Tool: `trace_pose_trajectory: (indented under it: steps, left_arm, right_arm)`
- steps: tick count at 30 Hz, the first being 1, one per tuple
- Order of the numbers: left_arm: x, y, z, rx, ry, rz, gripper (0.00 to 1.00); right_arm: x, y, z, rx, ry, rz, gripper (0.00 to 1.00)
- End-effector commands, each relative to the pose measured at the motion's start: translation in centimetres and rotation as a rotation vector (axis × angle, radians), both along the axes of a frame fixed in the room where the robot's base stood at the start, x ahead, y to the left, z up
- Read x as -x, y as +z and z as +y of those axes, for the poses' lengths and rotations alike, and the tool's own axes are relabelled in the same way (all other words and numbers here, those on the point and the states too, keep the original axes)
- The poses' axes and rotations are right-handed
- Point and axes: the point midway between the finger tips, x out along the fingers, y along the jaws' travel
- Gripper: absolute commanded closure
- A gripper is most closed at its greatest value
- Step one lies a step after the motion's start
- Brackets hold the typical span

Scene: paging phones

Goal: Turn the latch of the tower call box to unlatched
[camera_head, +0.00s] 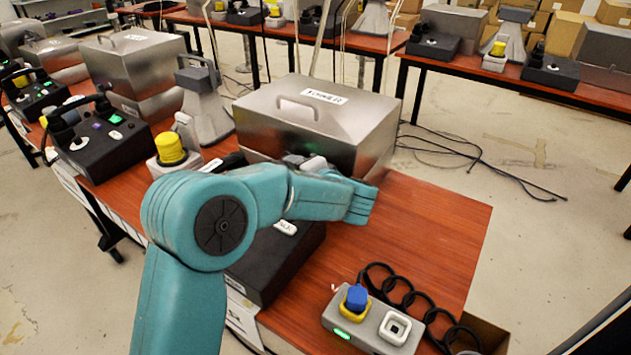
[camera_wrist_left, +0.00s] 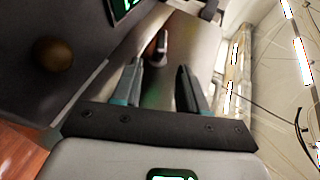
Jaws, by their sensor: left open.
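A brushed-metal box (camera_head: 365,135) with a lid handle and a white label stands on the near red-brown table; I cannot read the label surely. My left arm reaches to its front, and the arm hides part of that face in the head view. In the left wrist view, a small dark latch-like piece (camera_wrist_left: 160,44) with a reddish part sits on a metal face (camera_wrist_left: 172,75). My left gripper (camera_wrist_left: 160,70) is open, with its two fingers on either side of the line to that piece. I cannot tell whether they touch it. My right gripper is not in view.
A grey button unit (camera_head: 365,327) with a blue-and-yellow button and a coiled black cord lies at the near table corner. A black console (camera_head: 110,140) and a yellow-topped button unit (camera_head: 172,155) stand to the left. The table right of the metal box (camera_head: 440,215) is clear.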

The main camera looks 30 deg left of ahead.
Motion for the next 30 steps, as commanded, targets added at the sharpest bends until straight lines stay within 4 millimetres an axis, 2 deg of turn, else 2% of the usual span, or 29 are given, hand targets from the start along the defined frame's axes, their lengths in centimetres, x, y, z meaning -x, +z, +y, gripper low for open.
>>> trace_pose_trajectory:
  steps: [1,6,12,17,30]
  left_arm:
    - [0.6,0.4,-1.4,0.000,-0.006,-0.002,0.57]
    - [2.5,1.7,-4.9,0.000,-0.005,-0.002,0.57]
    - [4.0,2.7,-7.4,0.000,-0.002,0.000,0.57]
    - [4.4,3.0,-8.1,0.000,0.000,0.001,0.57]
    - [4.4,2.9,-8.1,0.002,0.000,0.003,0.57]
  right_arm:
    - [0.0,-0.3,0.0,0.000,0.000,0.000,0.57]
    - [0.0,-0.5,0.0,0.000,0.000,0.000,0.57]
    - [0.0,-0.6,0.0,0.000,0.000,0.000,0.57]
    - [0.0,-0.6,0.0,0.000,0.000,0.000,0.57]
    - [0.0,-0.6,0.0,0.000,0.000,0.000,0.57]
